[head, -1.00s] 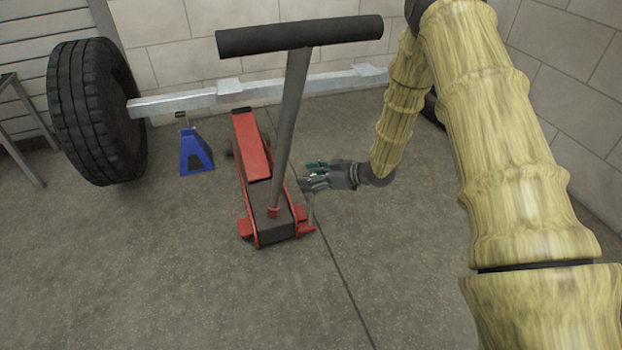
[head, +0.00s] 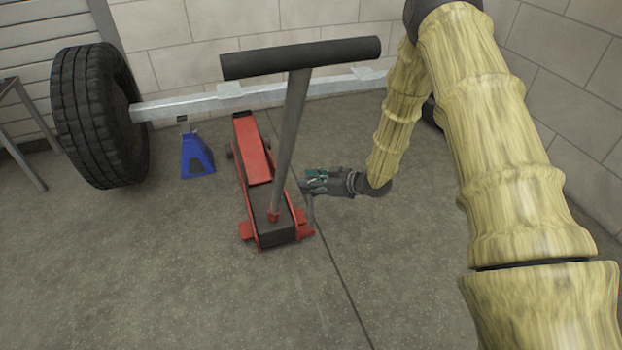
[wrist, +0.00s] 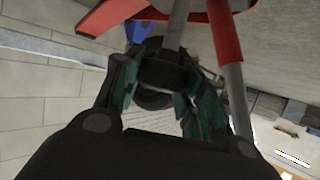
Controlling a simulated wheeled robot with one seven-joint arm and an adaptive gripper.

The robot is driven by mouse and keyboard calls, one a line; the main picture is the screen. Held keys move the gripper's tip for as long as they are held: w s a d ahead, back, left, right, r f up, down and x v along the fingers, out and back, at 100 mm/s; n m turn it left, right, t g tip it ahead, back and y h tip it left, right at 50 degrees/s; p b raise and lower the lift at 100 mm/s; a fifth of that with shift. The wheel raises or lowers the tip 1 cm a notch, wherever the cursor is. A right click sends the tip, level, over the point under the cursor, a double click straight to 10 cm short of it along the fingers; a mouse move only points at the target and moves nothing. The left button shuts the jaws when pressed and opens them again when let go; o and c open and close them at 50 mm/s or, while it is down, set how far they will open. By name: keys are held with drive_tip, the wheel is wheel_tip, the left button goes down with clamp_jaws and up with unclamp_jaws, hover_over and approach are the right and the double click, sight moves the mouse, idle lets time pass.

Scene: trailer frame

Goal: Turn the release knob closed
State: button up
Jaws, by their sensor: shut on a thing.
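The red floor jack (head: 257,160) stands on the concrete with its grey handle (head: 292,130) rising to a black crossbar (head: 300,58). My gripper (head: 308,184) is low on the jack's right side, beside the handle's lower part. A thin grey rod (head: 311,212) runs from the jack's near right corner up to my fingers. In the wrist view, my gripper (wrist: 160,82) has its teal-padded fingers on either side of the dark round release knob (wrist: 160,72), shut on it. The rod (wrist: 178,22) runs away from the knob. The fingers partly hide the knob.
A blue jack stand (head: 196,155) is under a metal axle beam (head: 240,95) behind the jack. A large black tyre (head: 97,115) is at left. A block wall closes off the back. The floor in front is clear.

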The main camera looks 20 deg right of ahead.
drive_tip(key=o, duration=1)
drive_tip(key=shift+c, duration=0.2)
drive_tip(key=shift+d, duration=0.1)
drive_tip(key=v, duration=1.1)
drive_tip(key=shift+s+d, duration=0.3)
drive_tip(key=shift+r, duration=0.1)
